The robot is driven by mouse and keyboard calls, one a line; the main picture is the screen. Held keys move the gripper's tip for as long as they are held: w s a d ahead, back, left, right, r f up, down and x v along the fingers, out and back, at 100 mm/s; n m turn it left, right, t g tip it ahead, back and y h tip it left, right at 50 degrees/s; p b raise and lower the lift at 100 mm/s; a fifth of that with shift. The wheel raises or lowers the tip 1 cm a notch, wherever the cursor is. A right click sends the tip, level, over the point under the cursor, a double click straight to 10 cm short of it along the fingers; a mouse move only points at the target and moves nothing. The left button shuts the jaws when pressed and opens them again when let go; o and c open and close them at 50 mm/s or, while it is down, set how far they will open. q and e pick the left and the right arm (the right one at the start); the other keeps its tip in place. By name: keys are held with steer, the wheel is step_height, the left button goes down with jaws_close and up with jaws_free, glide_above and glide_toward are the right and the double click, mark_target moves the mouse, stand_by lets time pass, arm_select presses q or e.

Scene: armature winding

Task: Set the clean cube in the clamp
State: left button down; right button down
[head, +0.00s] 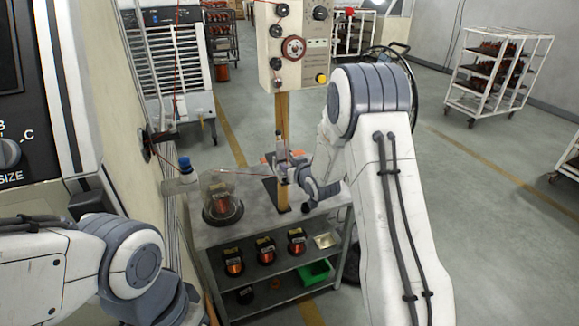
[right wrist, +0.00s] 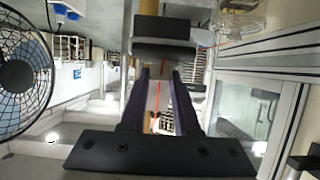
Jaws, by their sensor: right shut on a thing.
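My right gripper (head: 284,160) is beside the wooden post, above the back of the bench top. In the right wrist view its two dark fingers (right wrist: 161,72) run up to a dark block (right wrist: 165,52) at their tips, and they are shut on it. I cannot tell whether this block is the clean cube, and no cube or clamp can be made out for sure. A thin red wire shows between the fingers. My left arm comes in at the lower left of the head view, and its gripper is out of the picture.
The grey bench (head: 247,226) carries a glass dome (head: 222,190) over a copper coil. Wound coils (head: 266,251) and a green bin (head: 316,272) sit on the shelf below. A control box (head: 293,45) tops the wooden post (head: 283,115). A fan (right wrist: 22,75) stands left in the wrist view.

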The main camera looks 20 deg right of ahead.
steer(key=c, duration=0.6)
jaws_free()
steer(key=shift+o, duration=0.2)
steer(key=p+v, duration=0.1)
steer(key=v, duration=0.9)
steer(key=s+a+n+g+y, duration=0.1)
steer(key=s+a+n+g, duration=0.15)
steer(key=s+a, duration=0.45)
steer(key=s+a+n+g, duration=0.1)
steer(key=s+a+g, duration=0.3)
steer(key=a, duration=0.5)
steer(key=s+a+r+n+g, duration=0.1)
steer(key=s+a+g, duration=0.1)
steer(key=s, duration=1)
steer(key=s+a+r+n+g, duration=0.1)
steer(key=s+g, duration=0.4)
steer(key=s, duration=0.7)
steer(key=shift+a+r+n, duration=0.35)
steer(key=shift+a+n, duration=0.4)
steer(key=shift+a, duration=0.1)
